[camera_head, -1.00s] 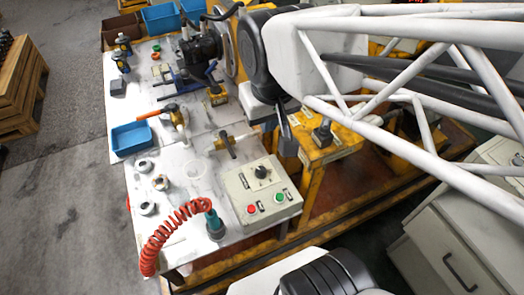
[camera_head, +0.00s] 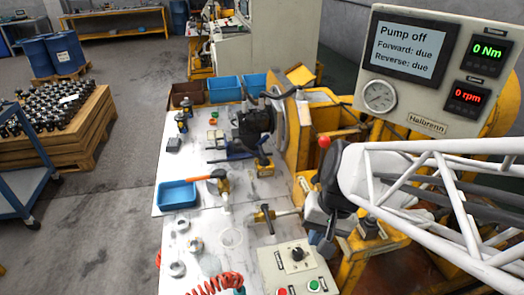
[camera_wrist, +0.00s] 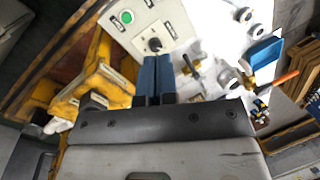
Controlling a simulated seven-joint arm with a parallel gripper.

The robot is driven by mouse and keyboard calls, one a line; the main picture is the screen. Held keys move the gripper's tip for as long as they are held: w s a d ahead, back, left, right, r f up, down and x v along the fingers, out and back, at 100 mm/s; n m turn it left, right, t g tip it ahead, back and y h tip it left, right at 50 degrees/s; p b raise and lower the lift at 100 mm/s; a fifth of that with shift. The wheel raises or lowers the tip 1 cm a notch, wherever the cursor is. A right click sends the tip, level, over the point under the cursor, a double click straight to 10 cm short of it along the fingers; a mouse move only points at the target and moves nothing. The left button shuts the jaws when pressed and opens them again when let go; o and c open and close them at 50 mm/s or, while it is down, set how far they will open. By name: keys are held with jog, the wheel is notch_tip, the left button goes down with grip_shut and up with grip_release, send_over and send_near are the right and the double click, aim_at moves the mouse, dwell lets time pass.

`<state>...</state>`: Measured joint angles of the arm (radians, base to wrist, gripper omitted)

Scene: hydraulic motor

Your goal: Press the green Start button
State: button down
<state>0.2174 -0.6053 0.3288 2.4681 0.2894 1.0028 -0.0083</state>
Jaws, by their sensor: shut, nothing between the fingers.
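The green Start button (camera_head: 314,285) is on the sloped face of a pale control box (camera_head: 275,262) at the bottom of the head view. A red button (camera_head: 282,291) is left of it and a black knob (camera_head: 297,254) is above. In the wrist view, the green button (camera_wrist: 126,17) is at the top, beyond the knob (camera_wrist: 155,44). My gripper (camera_head: 318,242) is in the air to the right of the box in the head view. Its blue fingers (camera_wrist: 156,62) are together and empty in the wrist view, with their tips just below the knob in the picture.
A screen panel (camera_head: 440,70) at the upper right reads "Pump off", "Forward: due", "Reverse: due", 0 Nm and 0 rpm. A red coiled hose (camera_head: 215,284), a blue tray (camera_head: 177,195) and a T-handled tool (camera_head: 268,214) are on the white bench.

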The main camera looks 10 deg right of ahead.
aim_at(316, 286)
jog(key=d+f+m+t+y, duration=0.2)
jog(key=f+m+y, duration=0.4)
jog(key=f, duration=0.6)
jog(key=shift+d+f+m+t, duration=0.3)
jog(key=shift+d+m, duration=0.45)
jog(key=shift+m, duration=0.45)
jog(key=shift+w, duration=0.1)
jog(key=shift+f, duration=0.15)
jog(key=shift+f, duration=4.25)
jog(key=shift+f, duration=0.75)
jog(key=shift+r, duration=0.75)
